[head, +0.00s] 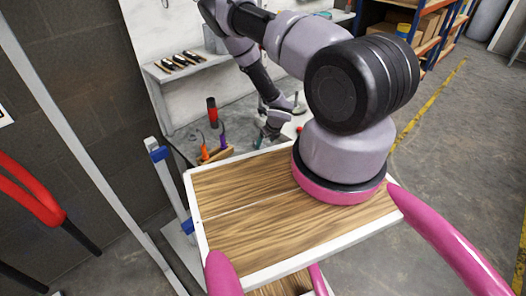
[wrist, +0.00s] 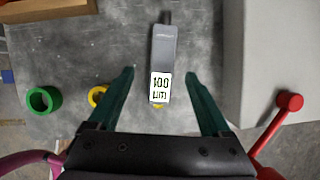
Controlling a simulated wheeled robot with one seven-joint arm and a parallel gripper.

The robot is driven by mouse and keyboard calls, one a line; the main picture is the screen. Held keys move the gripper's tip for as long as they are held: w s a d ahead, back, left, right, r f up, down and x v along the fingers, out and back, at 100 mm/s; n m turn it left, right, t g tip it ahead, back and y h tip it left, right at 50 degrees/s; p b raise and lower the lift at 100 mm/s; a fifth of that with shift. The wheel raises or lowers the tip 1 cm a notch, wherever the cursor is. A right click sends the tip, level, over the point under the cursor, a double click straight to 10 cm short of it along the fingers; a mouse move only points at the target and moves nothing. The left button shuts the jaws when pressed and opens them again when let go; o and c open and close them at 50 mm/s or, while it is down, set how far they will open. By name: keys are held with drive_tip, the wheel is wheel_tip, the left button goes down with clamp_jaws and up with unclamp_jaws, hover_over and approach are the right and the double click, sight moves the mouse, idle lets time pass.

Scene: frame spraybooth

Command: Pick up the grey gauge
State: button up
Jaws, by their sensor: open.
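The grey gauge (wrist: 164,48) lies on the grey bench top in the wrist view. It is a long flat bar with a white label reading "100 µm" at its near end, and a thin dark stem at its far end. My gripper (wrist: 159,74) is open, with its two dark green fingers spread on either side of the gauge's near end in the picture. No contact shows, and the height of the fingers above the gauge is hard to tell. In the head view my gripper (head: 272,126) is low over the bench, and I cannot make out the gauge there.
A green ring (wrist: 32,101) and a partly hidden yellow ring (wrist: 94,96) lie left of the gauge. A pale block (wrist: 275,50) and a red knobbed part (wrist: 290,101) are on the right. A red-and-black bottle (head: 212,112) stands at the bench's left. A tool shelf (head: 195,69) hangs behind.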

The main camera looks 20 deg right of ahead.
sight(263, 147)
drive_tip(key=x, duration=0.6)
drive_tip(key=shift+w+d, duration=0.15)
drive_tip(key=shift+r, duration=0.1)
clamp_jaws()
